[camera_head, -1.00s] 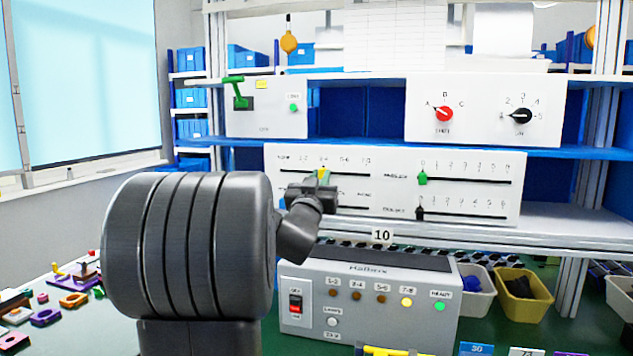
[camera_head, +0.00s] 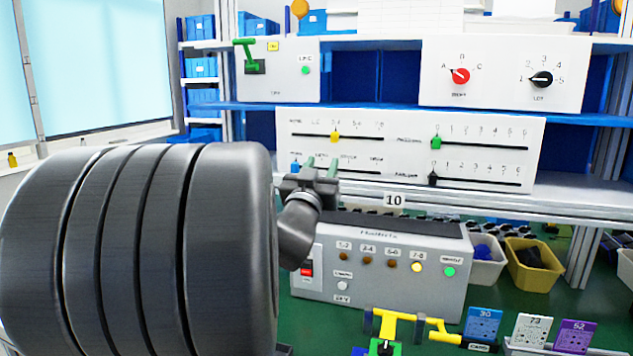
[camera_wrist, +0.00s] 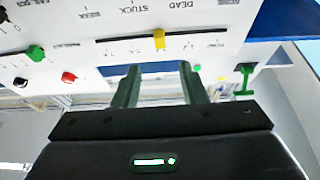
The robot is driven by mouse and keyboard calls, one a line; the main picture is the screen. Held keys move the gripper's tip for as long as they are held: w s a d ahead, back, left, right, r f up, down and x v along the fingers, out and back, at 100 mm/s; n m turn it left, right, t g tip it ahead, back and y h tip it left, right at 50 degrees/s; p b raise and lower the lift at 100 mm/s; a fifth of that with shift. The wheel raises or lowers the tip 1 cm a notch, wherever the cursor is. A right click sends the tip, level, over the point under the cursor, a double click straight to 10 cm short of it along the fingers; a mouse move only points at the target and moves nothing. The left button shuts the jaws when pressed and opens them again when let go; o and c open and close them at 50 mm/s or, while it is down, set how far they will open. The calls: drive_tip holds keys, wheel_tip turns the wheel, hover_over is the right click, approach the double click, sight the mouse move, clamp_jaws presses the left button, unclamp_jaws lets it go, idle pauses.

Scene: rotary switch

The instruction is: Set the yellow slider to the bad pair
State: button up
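The yellow slider (camera_head: 335,136) is on the upper left rail of the white slider panel (camera_head: 400,160), below a label that seems to read 3-4. In the wrist view, the yellow slider (camera_wrist: 159,40) shows ahead, between the lines of my two fingers. My gripper (camera_head: 322,165) is apart from the slider, below it in the head view, with its fingers open and nothing between them (camera_wrist: 160,85). On the grey tester box (camera_head: 385,260), the yellow 7-8 lamp (camera_head: 417,267) is lit; the lamps 1-2, 3-4 and 5-6 are dull brown. The green lamp (camera_head: 450,271) glows.
A blue slider (camera_head: 295,166) is on the lower left rail, close to my gripper. Green (camera_head: 436,142) and black (camera_head: 432,178) sliders are on the right rails. Above are a green lever (camera_head: 250,55) and red (camera_head: 460,76) and black (camera_head: 541,79) knobs.

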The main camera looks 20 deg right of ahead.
sight(334, 138)
drive_tip(key=v, duration=0.3)
drive_tip(key=shift+s+a+f, duration=0.1)
drive_tip(key=shift+s+a, duration=0.15)
drive_tip(key=shift+s, duration=0.05)
drive_tip(key=p+x, duration=0.1)
drive_tip(key=x, duration=1.3)
drive_tip(key=shift+d+f+p, duration=0.1)
drive_tip(key=shift+p, duration=0.2)
drive_tip(key=shift+w+a, duration=0.25)
drive_tip(key=shift+a, duration=0.25)
drive_tip(key=shift+a, duration=0.1)
